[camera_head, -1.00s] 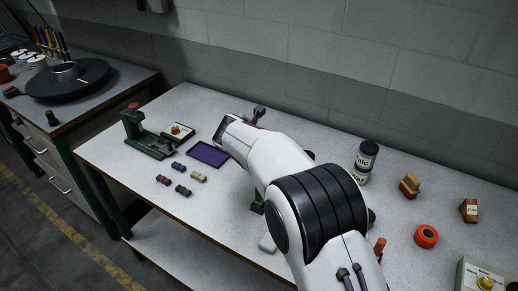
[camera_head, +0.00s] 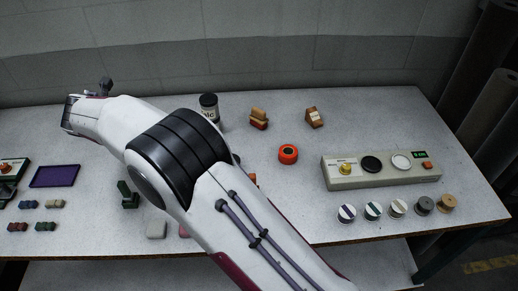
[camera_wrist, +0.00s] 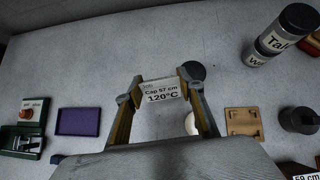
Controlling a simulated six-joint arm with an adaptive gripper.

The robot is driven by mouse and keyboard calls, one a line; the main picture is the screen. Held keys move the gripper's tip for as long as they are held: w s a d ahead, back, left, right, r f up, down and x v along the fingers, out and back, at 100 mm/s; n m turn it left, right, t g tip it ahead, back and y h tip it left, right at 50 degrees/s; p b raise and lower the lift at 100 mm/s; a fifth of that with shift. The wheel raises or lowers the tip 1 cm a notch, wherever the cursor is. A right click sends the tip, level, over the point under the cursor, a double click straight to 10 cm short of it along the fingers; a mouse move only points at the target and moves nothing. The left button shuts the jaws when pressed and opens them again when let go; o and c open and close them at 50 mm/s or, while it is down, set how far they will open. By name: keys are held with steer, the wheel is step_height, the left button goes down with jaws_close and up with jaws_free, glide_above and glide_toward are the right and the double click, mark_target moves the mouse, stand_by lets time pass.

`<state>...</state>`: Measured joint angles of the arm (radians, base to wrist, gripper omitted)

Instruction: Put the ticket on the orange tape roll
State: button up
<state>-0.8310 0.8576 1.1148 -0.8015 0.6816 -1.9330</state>
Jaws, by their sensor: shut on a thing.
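My gripper (camera_wrist: 160,90) is shut on a white ticket (camera_wrist: 160,91) in the wrist view. The ticket is held between the two fingertips, its print facing the camera and reading "Cap 57 cm 120°C". It is above the grey table. In the head view my arm reaches to the far left, and the fingers and ticket are hidden there. The orange tape roll (camera_head: 288,161) lies flat on the table right of my arm in the head view, with a dark centre and nothing seen on it. It is well apart from my gripper, and I cannot make it out in the wrist view.
A talc jar (camera_head: 208,104), a brush (camera_head: 258,117) and a labelled wooden block (camera_head: 314,118) stand behind the roll. A control box (camera_head: 380,175) and several round spools (camera_head: 397,208) are to its right. A purple tray (camera_head: 55,176) is at left. Table around the roll is clear.

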steer(key=w+d+r+m+h, duration=0.1)
steer(key=w+d, duration=0.2)
steer(key=d, duration=0.4)
steer(key=w+d+r+m+h, duration=0.1)
steer(key=w+d+r, duration=0.1)
steer(key=d, duration=0.5)
steer(key=m+g+h, duration=0.3)
steer(key=m+h, duration=0.3)
steer(key=m, duration=0.3)
glide_above(288, 152)
step_height(288, 152, down, 2)
steer(key=shift+a+f, duration=0.1)
steer(key=shift+f, duration=0.05)
steer(key=shift+f, duration=3.1)
steer(key=shift+f, duration=0.1)
